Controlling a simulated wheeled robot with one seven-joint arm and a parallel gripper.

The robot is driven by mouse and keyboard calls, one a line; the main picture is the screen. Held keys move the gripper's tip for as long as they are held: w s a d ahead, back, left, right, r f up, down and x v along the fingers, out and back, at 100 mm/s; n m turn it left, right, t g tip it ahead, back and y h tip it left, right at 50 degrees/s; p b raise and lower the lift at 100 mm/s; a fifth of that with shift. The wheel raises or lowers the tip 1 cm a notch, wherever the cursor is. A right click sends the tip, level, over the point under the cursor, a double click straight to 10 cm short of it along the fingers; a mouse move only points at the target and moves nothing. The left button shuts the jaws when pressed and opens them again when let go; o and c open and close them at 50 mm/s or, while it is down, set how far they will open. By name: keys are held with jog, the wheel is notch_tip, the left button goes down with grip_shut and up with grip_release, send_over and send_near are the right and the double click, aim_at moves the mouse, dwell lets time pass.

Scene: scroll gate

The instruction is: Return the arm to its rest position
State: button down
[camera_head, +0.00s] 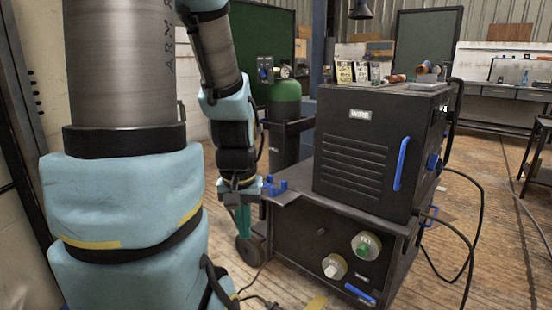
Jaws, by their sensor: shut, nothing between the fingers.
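My arm, light blue and grey with black joints, fills the left side of the head view and folds down beside the cart. My gripper (243,220) hangs at its lower end, with teal fingers pointing down. The fingers are together and hold nothing. It is just left of the cart's front left corner, close to small blue parts on the cart's edge. I cannot tell whether it touches the cart.
A black welding machine (355,150) stands on a dark wheeled cart (300,235). A green gas cylinder (285,95) stands behind it. Cables lie on the wooden floor (510,265) at right. Green screens and a workbench (505,92) are behind. A dark frame stands at far left.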

notch_tip(320, 180, up, 21)
jog(key=p, duration=1.9)
